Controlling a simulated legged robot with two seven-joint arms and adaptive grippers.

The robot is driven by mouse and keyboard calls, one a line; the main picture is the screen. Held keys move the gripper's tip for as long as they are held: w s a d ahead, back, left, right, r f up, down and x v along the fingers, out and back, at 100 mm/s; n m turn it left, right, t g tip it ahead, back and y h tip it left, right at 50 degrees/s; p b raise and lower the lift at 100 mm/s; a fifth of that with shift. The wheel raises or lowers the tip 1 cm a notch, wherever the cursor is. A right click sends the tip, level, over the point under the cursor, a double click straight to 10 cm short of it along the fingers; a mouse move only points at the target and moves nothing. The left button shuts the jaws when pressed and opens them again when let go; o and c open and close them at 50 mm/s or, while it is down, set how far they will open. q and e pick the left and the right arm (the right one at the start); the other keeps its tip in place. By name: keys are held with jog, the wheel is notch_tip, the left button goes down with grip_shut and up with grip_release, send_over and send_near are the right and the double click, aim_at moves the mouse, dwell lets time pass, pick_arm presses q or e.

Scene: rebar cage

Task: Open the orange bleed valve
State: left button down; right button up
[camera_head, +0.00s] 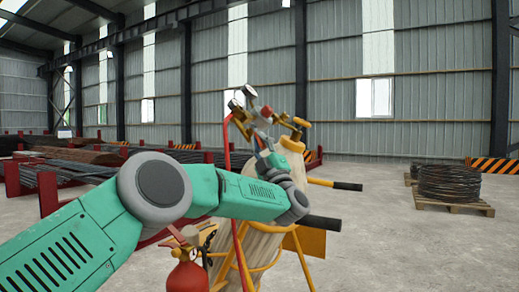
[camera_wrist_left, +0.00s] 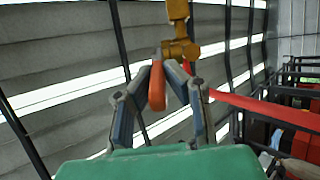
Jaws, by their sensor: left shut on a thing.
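The orange bleed valve handle (camera_wrist_left: 157,86) is a small orange-red lever in the left wrist view. It sits between the tips of my left gripper (camera_wrist_left: 170,72), below a brass fitting (camera_wrist_left: 180,48). The gripper's two fingers come in from both sides and are shut on the handle. In the head view, my left gripper (camera_head: 262,128) reaches up to the regulator (camera_head: 248,96) at the top of the cylinder cart. A small red part (camera_head: 266,111) shows by its tips; the contact is too small to make out there. My right gripper is not in view.
The yellow cart (camera_head: 310,243) holds tan cylinders (camera_head: 262,246) and has black-grip handles (camera_head: 347,186). A red fire extinguisher (camera_head: 188,275) stands left of it. A red hose (camera_wrist_left: 265,108) runs right from the fitting. Coiled wire on a pallet (camera_head: 455,206) sits right; the floor between is clear.

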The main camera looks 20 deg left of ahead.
pick_arm(q)
jog(key=shift+w+d+f+n+g+y, duration=0.15)
jog(key=shift+f+n+g+y, duration=0.1)
jog(key=shift+n+g+y, duration=0.4)
jog(key=shift+w+d+f+n+g+y, duration=0.1)
jog(key=shift+w+f+n+g+y, duration=0.1)
jog(key=shift+n+g+y, duration=0.45)
jog(key=shift+n+g+y+b, duration=0.3)
jog(key=shift+n+g, duration=0.1)
jog(key=shift+g, duration=0.1)
jog(key=c, duration=1.7)
grip_release()
jog(key=shift+r, duration=0.25)
